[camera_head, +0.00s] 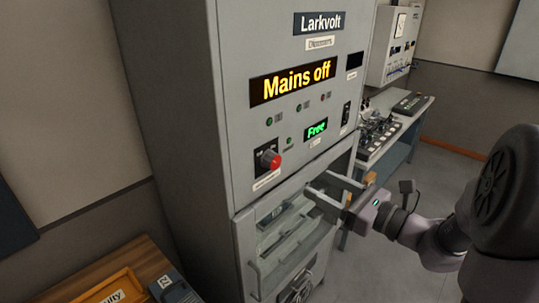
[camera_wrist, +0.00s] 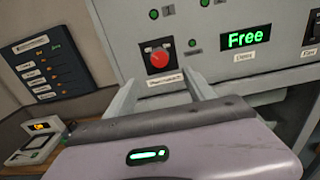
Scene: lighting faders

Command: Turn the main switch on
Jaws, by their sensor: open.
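The main switch (camera_head: 268,160) is a red rotary knob on a dark plate, low on the front of a grey Larkvolt cabinet (camera_head: 180,120). A display above it (camera_head: 293,82) reads "Mains off" in yellow. The switch also shows in the wrist view (camera_wrist: 158,62), just beyond the fingertips. My gripper (camera_head: 318,182) is open and empty, to the right of the switch and a little below it in the head view. In the wrist view its two fingers (camera_wrist: 162,84) point toward the panel below the switch, with a gap between them. It appears apart from the knob.
A green "Free" display (camera_head: 316,128) and small lamps sit near the switch. A glass-fronted lower door (camera_head: 285,235) with a handle is below. A wooden table (camera_head: 140,260) stands at the left, and a bench with a control desk (camera_head: 378,135) at the back right.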

